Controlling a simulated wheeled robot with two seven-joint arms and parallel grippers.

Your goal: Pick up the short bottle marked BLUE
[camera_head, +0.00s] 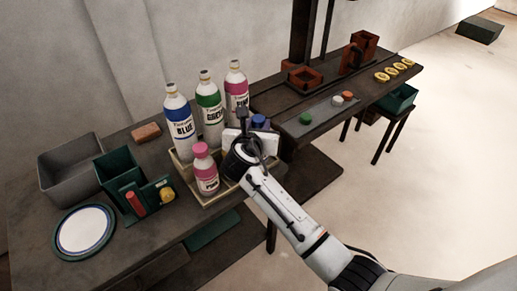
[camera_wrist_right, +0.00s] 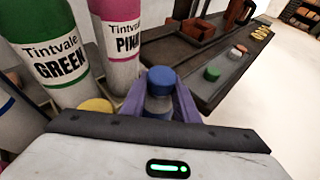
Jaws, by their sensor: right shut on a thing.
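A short bottle with a blue cap (camera_head: 259,121) stands at the right end of the cream tray (camera_head: 212,199). Its cap also shows in the wrist view (camera_wrist_right: 161,79). Its label is hidden, so I cannot read a word on it. My right gripper (camera_wrist_right: 163,101) is shut on this bottle, with a purple finger on each side just below the cap. I cannot tell whether the bottle is lifted. A tall bottle marked BLUE (camera_head: 182,127) and a short bottle with a pink cap (camera_head: 204,168) stand in or by the tray. My left gripper is not in view.
Tall GREEN (camera_head: 210,106) and PINK (camera_head: 237,88) bottles stand close behind my gripper. A grey bin (camera_head: 72,168), green container (camera_head: 120,172), plate (camera_head: 85,230) and brown block (camera_head: 146,132) are at left. A dark bench (camera_head: 290,101) with red boxes stands at right.

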